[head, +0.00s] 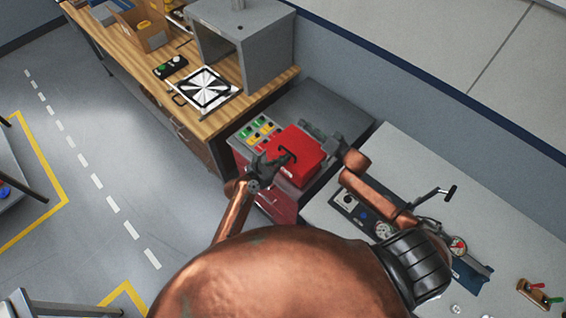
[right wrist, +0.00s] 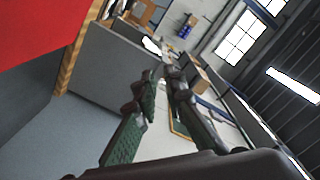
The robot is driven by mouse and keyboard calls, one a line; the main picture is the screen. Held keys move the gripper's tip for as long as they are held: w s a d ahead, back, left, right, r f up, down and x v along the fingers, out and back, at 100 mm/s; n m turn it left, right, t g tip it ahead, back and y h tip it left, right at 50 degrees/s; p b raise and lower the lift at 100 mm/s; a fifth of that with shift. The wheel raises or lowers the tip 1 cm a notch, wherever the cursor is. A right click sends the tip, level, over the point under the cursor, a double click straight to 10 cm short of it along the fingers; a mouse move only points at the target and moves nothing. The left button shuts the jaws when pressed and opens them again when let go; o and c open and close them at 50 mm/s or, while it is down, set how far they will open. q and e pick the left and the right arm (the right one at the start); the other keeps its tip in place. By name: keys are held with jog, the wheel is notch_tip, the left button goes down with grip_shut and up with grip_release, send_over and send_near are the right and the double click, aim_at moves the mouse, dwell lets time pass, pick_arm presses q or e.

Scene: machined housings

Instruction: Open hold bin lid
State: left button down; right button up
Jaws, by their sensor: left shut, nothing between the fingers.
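The red hold bin (head: 280,206) stands at the end of the wooden bench. Its red lid (head: 305,160) has a black handle (head: 286,153) on top. I cannot tell whether the lid is fully down. My left gripper (head: 279,160) is shut and empty, right beside the handle at the lid's left side; any contact is unclear. My right gripper (head: 322,136) is just beyond the lid's upper right edge. In the right wrist view its fingers (right wrist: 161,78) stand apart with nothing between them. A red surface (right wrist: 40,30) fills that view's upper left.
A panel of coloured buttons (head: 257,130) adjoins the bin. A grey box (head: 243,40) and a black-and-white target plate (head: 206,88) are on the wooden bench. A grey table with gauges (head: 457,245) and a crank (head: 436,197) is at right. Open floor lies left.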

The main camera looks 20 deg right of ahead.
jog(key=o, duration=0.4)
jog(key=shift+c, duration=0.2)
jog(key=shift+s, duration=0.1)
